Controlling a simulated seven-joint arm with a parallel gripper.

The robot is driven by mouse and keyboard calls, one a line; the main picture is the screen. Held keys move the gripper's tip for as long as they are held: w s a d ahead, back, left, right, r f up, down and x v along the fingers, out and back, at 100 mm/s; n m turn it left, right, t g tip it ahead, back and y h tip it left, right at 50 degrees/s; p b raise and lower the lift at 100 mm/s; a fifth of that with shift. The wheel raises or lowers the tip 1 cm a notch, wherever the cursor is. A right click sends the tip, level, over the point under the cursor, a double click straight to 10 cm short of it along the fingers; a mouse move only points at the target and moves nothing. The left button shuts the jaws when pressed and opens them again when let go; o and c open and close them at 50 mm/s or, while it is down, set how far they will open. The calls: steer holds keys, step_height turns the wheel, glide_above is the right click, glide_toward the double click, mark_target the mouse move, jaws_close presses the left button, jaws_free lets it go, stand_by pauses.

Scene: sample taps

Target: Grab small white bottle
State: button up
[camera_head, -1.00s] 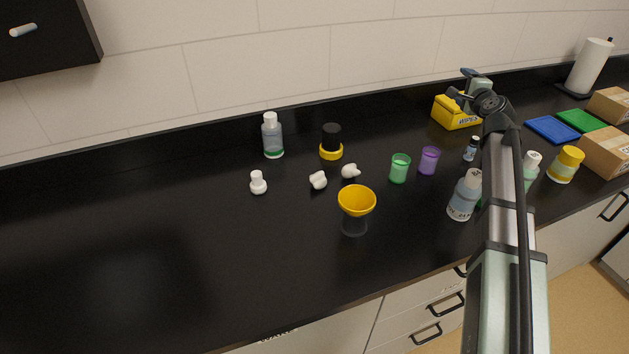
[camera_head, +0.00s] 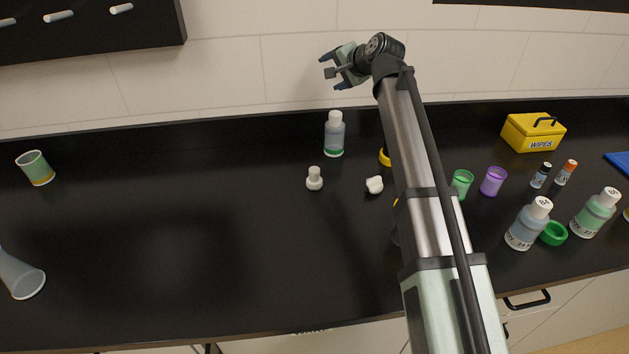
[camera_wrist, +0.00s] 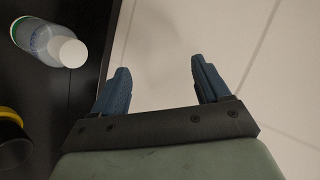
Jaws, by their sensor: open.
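A small white bottle-shaped piece (camera_head: 314,178) with a rounded base stands upright on the black counter in the head view. Behind it stands a clear bottle (camera_head: 334,134) with a white cap and a green band at its base. This bottle also shows at the upper left of the wrist view (camera_wrist: 45,40). My gripper (camera_head: 331,72) is open and empty, up in front of the tiled wall and above both. Its two blue fingers (camera_wrist: 160,66) are spread apart in the wrist view, with only wall between them. The small white piece is not visible in the wrist view.
A white lump (camera_head: 374,185) lies right of the small white piece. My arm partly hides a yellow-ringed item (camera_head: 385,156). Green (camera_head: 462,184) and purple (camera_head: 493,181) cups and several bottles stand at the right. A yellow wipes box (camera_head: 533,132) is at the back. The counter's left-centre is clear.

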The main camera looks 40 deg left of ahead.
steer(key=s+a+r+n+g, duration=0.25)
steer(key=s+a, duration=0.55)
steer(key=s, duration=0.4)
steer(key=n+g+h, duration=0.2)
steer(key=h, duration=0.9)
glide_above(314, 170)
step_height(314, 170, down, 11)
steer(key=shift+m+t, duration=0.25)
step_height(314, 170, down, 14)
steer(key=shift+r, duration=0.2)
steer(key=c, duration=1.1)
steer(key=shift+r, duration=0.15)
